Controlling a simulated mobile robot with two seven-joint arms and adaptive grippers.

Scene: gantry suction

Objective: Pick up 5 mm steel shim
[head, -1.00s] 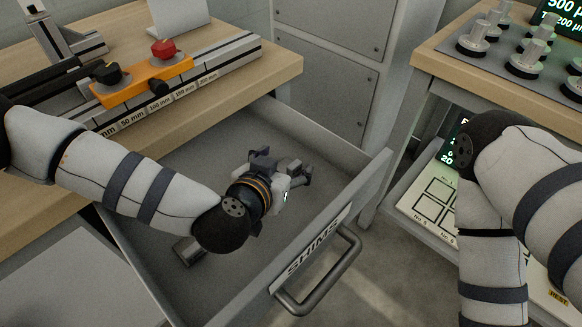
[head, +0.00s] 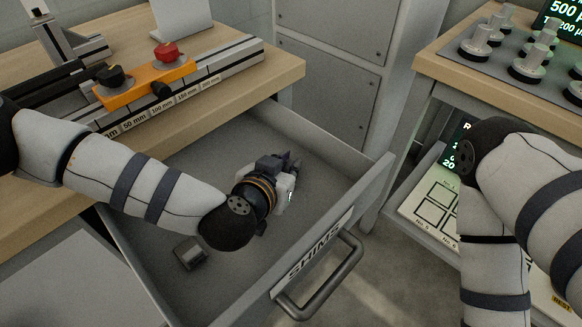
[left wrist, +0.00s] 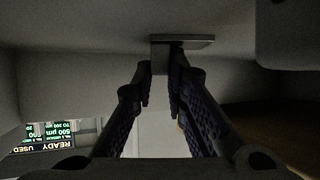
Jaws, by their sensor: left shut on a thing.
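My left gripper (head: 290,162) reaches down into the open drawer (head: 329,187) labelled SHIMS, near its far right part. It also shows in the left wrist view (left wrist: 160,80), its two dark ribbed fingers close together on a small grey metal shim (left wrist: 198,41). The shim has a flat plate part and a narrower part between the fingertips. In the head view it is hidden by the gripper. No size mark on it is readable. Another grey metal block (head: 190,254) lies on the drawer floor, nearer and to the left. My right gripper is out of view.
The drawer's front wall and handle (head: 322,285) lie to the right of my left arm. A wooden bench (head: 262,72) with a rail and orange carriage (head: 143,81) stands above the drawer. At right, another bench holds metal cylinders (head: 483,38) above a numbered tray (head: 412,208).

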